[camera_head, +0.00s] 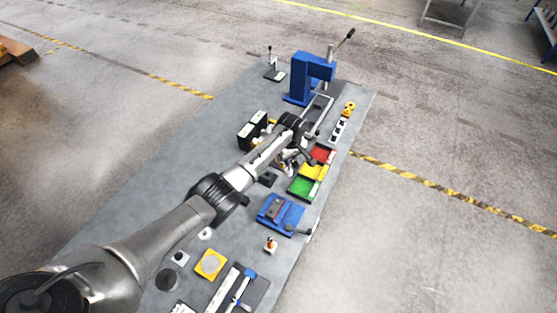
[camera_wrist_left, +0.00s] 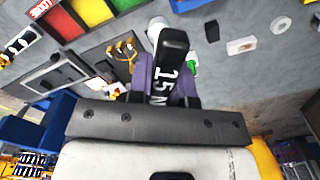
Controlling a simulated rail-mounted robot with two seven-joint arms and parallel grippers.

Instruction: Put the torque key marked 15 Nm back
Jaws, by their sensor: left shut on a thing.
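The torque key (camera_wrist_left: 172,48) fills the middle of the left wrist view, a black body with white lettering that reads "15 N", the rest cut off. My left gripper (camera_wrist_left: 162,88) is shut on it, with purple finger parts on both sides. In the head view my left gripper (camera_head: 289,163) is over the workbench, beside the coloured bins; the key is too small to make out there. My right gripper is in neither view.
Red, yellow and green bins (camera_head: 300,187) stand close by on the workbench (camera_head: 150,200). A blue fixture (camera_head: 270,222) and a dark tool board (camera_head: 258,287) lie nearer.

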